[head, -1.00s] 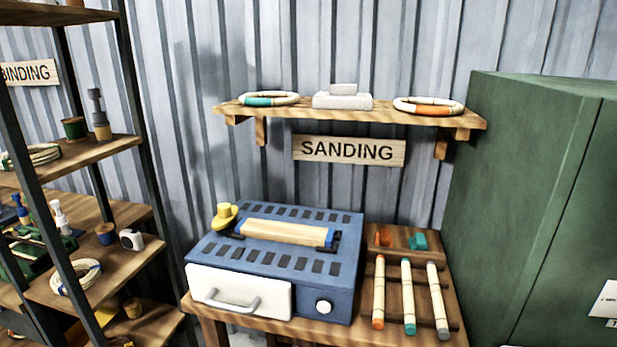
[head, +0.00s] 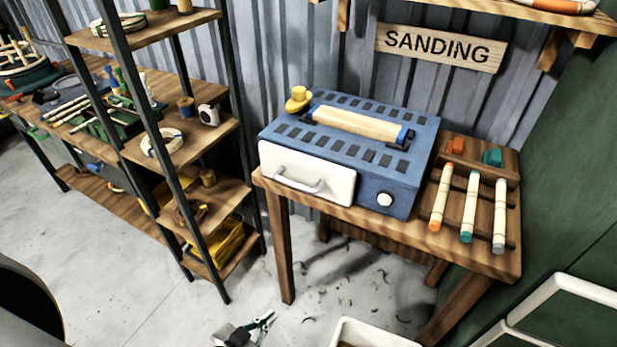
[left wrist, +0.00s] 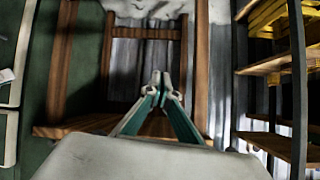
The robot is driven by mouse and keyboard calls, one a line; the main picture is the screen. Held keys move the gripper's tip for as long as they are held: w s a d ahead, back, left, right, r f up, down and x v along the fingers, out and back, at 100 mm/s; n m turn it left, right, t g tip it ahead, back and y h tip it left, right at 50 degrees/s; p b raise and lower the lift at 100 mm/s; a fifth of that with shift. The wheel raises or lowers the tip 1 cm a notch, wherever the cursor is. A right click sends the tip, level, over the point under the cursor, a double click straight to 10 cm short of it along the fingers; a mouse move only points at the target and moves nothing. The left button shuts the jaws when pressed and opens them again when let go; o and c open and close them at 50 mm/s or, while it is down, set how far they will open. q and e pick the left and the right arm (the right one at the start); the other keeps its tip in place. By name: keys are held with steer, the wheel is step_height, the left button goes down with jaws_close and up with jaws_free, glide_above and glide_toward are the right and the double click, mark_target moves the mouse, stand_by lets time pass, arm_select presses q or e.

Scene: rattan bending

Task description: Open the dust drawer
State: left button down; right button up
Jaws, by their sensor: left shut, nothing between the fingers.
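The blue sanding machine (head: 400,165) stands on the wooden table. The dust drawer (head: 335,185), with a white front and a pale bar handle (head: 300,186), sits in its front face and looks closed. My left gripper (head: 268,317) is low at the bottom of the head view, below and in front of the table, well apart from the drawer. Its fingers are shut and empty. In the left wrist view its fingertips (left wrist: 160,78) meet, and the drawer does not show. My right gripper is not in view.
Rattan sticks (head: 468,205) lie on a rack on the right of the table (head: 420,240). An open shelf unit (head: 190,215) stands to the left. A white bin (head: 375,335) is on the floor in front. Floor between shelf and bin is mostly clear.

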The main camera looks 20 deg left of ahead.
arm_select(q)
steer(key=c, duration=2.3)
jaws_free()
steer(key=shift+o, duration=1.1)
steer(key=w+a+r+m+t+h+b, duration=0.1)
steer(key=w+a+r+m+t+b, duration=0.1)
steer(key=w, duration=0.6)
step_height(320, 180, up, 3)
steer(key=shift+w+a+r+m+t, duration=0.1)
steer(key=shift+w+a+m+t, duration=0.35)
steer(key=shift+a+m, duration=0.5)
steer(key=m+g+h+b, duration=0.3)
steer(key=m+h+b, duration=0.65)
steer(key=m, duration=1.25)
glide_toward(291, 181)
step_height(291, 181, down, 3)
steer(key=w+d+h+p, duration=0.1)
steer(key=w+h+p, duration=0.1)
steer(key=h, duration=0.1)
steer(key=shift+m, duration=0.25)
steer(key=shift+p+x, duration=0.4)
steer(key=shift+x, duration=3.65)
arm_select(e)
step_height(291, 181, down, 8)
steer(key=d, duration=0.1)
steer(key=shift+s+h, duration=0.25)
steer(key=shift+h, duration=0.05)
arm_select(q)
steer(key=shift+s+r, duration=0.1)
steer(key=shift+c, duration=0.4)
